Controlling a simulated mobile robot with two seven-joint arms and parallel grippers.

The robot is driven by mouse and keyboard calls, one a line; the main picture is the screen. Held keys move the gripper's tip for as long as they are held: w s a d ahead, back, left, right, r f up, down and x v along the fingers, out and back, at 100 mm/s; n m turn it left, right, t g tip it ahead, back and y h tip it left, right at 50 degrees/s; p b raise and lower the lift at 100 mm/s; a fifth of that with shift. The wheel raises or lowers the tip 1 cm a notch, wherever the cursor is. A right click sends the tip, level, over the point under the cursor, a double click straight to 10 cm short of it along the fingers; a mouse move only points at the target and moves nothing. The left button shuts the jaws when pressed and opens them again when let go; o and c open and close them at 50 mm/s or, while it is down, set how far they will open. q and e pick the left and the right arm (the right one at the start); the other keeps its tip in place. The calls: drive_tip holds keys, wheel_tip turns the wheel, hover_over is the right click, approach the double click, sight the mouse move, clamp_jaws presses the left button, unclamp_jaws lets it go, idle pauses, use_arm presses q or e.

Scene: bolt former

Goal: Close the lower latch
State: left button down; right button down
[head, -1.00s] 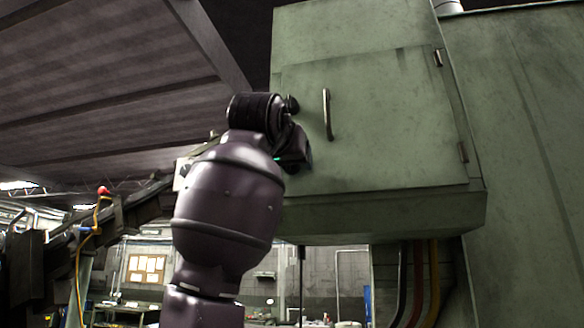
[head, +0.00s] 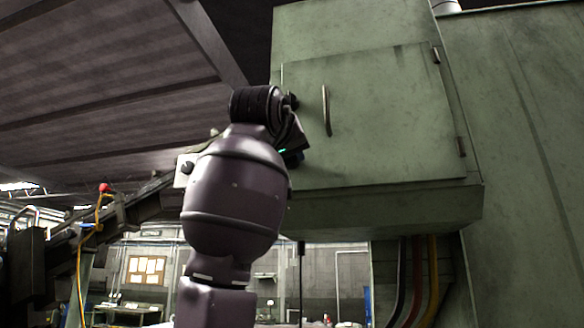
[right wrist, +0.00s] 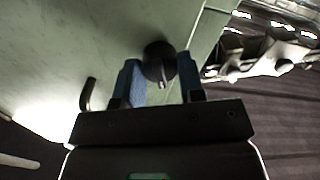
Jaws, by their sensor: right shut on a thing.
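The green cabinet door (head: 385,115) is flush in its frame, with a curved handle (head: 326,110) near its left side. My right gripper (right wrist: 160,82) is at the door's left edge. In the right wrist view its two blue fingers are on either side of a dark round latch knob (right wrist: 159,62), shut on it. In the head view my right arm hides the fingers and the knob they hold; only the dark gripper body with a green light shows. A small black knob (head: 293,101) shows above it, perhaps the upper latch. My left gripper is not in view.
The handle (right wrist: 87,95) stands out from the door close to the gripper in the right wrist view. Hinges (head: 461,146) are on the door's right edge. Thick cables (head: 417,280) run down below the cabinet. A conveyor-like structure (head: 150,200) lies behind my arm at left.

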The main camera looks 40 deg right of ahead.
drive_tip(key=n+b, duration=0.1)
drive_tip(key=n, duration=0.6)
drive_tip(key=shift+b, duration=0.35)
drive_tip(key=c, duration=0.5)
unclamp_jaws()
drive_tip(key=b+v, duration=0.1)
drive_tip(key=v, duration=0.7)
drive_tip(key=shift+b, duration=0.3)
